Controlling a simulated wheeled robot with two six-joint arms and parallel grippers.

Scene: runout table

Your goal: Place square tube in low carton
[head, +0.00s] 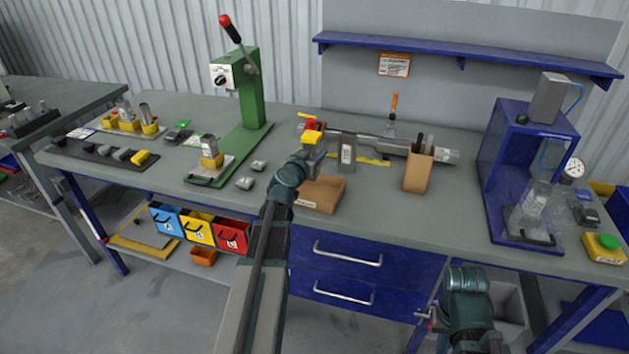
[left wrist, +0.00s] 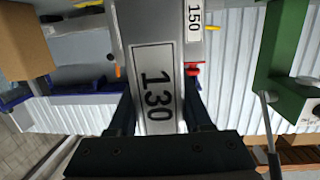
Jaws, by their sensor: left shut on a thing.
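The square tube (head: 346,153) is grey and upright, with a framed label. In the left wrist view the tube (left wrist: 155,95) reads 130 and stands between my two fingers. My left gripper (head: 333,149) is shut on it, with the tube above and behind the low carton. The low carton (head: 318,207) is a shallow brown box on the bench, below my left wrist and partly covered by it. Its inside is hard to make out. My right arm shows at the lower right, but its gripper fingers do not show.
A grey part labelled 150 (left wrist: 195,20) stands beside the held tube. A taller brown carton with tools (head: 418,173) stands to the right. A long metal fixture (head: 440,154) lies behind. A green press (head: 250,90) is left; a blue frame (head: 490,150) is right.

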